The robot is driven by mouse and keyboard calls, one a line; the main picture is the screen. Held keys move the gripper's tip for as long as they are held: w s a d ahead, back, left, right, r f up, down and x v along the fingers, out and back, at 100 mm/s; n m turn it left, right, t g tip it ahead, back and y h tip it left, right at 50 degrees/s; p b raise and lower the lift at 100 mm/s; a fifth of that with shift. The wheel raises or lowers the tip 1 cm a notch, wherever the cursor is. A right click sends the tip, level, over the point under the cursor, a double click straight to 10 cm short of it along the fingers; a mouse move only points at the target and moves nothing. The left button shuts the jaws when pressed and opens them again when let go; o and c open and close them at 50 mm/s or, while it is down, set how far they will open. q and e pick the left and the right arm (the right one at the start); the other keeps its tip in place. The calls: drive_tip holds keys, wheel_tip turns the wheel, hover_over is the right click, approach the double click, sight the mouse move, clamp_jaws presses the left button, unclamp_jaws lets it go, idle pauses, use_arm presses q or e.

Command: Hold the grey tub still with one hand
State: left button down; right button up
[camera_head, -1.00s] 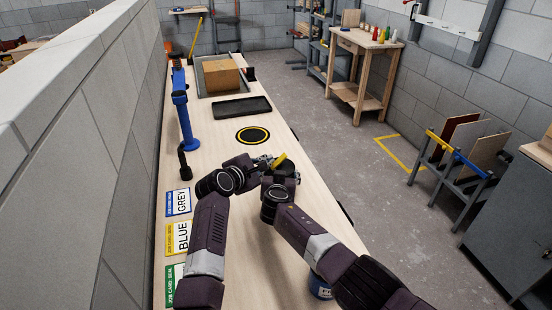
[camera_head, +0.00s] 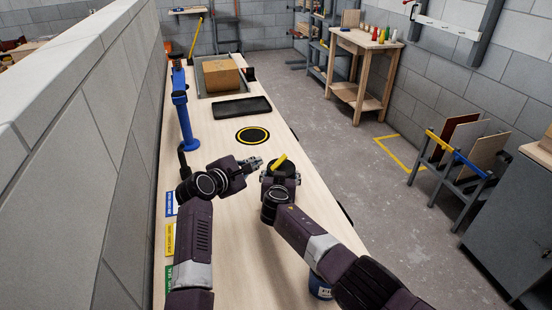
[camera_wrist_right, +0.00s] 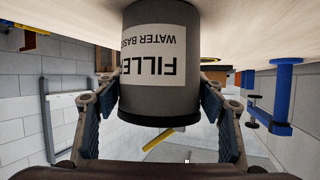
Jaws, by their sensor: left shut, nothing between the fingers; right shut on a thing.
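The grey tub (camera_wrist_right: 158,108) fills the middle of the right wrist view, upside down there, with a white label reading FILLER and a dark rim. My right gripper (camera_wrist_right: 160,88) has a finger on each side of it and is shut on it. In the head view my right gripper (camera_head: 281,178) mostly hides the tub. A short yellow piece (camera_head: 281,160) shows at the tub's top; whether it touches the tub I cannot tell. My left gripper (camera_head: 256,162) is shut and empty, just left of the tub and apart from it.
A black and yellow round mark (camera_head: 253,135), a dark tray (camera_head: 242,107) and a cardboard box (camera_head: 221,73) are farther along the bench. A blue post (camera_head: 184,115) stands at the left by the wall. A blue tub (camera_head: 320,287) is partly under my right arm.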

drive_tip(key=shift+r, duration=0.1)
drive_tip(key=o, duration=1.7)
drive_tip(key=shift+s+a, duration=0.1)
drive_tip(key=shift+s, duration=0.05)
drive_tip(key=shift+s+a+r, duration=0.1)
drive_tip(key=shift+s+a, duration=0.05)
drive_tip(key=shift+s, duration=0.3)
drive_tip(key=shift+s+d+r, duration=0.1)
drive_tip(key=shift+s+r, duration=0.1)
drive_tip(key=shift+s, duration=0.25)
drive_tip(key=shift+s+d+r, duration=0.1)
drive_tip(key=shift+s+r, duration=0.1)
drive_tip(key=shift+s, duration=0.2)
drive_tip(key=shift+v, duration=4.5)
